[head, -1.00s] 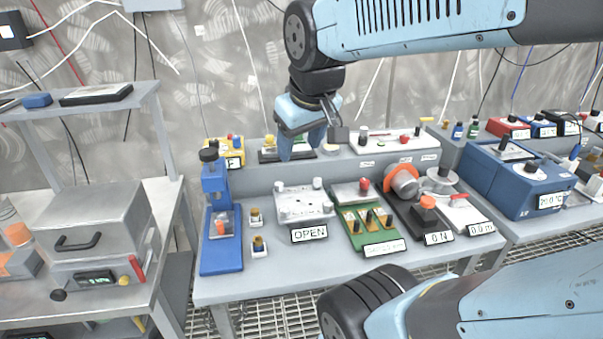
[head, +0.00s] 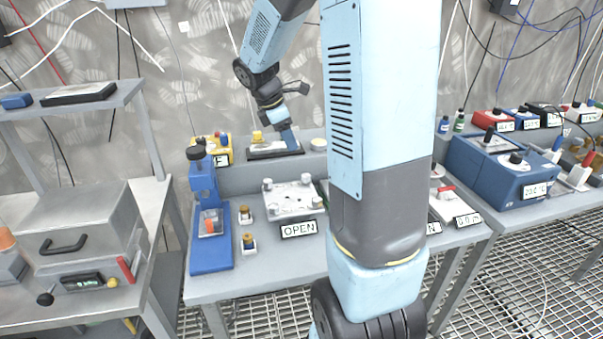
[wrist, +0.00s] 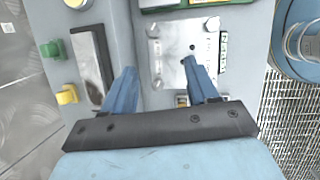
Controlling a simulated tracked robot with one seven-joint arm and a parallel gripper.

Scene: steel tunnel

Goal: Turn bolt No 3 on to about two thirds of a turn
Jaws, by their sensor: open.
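A pale metal plate (head: 290,195) with several round bolt heads at its corners lies on the bench behind an OPEN sign (head: 299,228). One bolt head is at its back left (head: 267,184), another at its back right (head: 306,181). I cannot read numbers, so I cannot tell which is bolt No 3. The plate (wrist: 172,68) shows in the wrist view, partly behind my right finger. My gripper (head: 288,138) is open and empty, raised near the bench's back shelf; in the wrist view its two blue fingers (wrist: 162,82) are spread apart.
A blue press (head: 208,220) and two small brass-topped pieces (head: 248,243) stand left of the plate. A dark flat device (head: 277,150) and a yellow box (head: 218,153) are on the back shelf. My arm hides the bench right of the plate.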

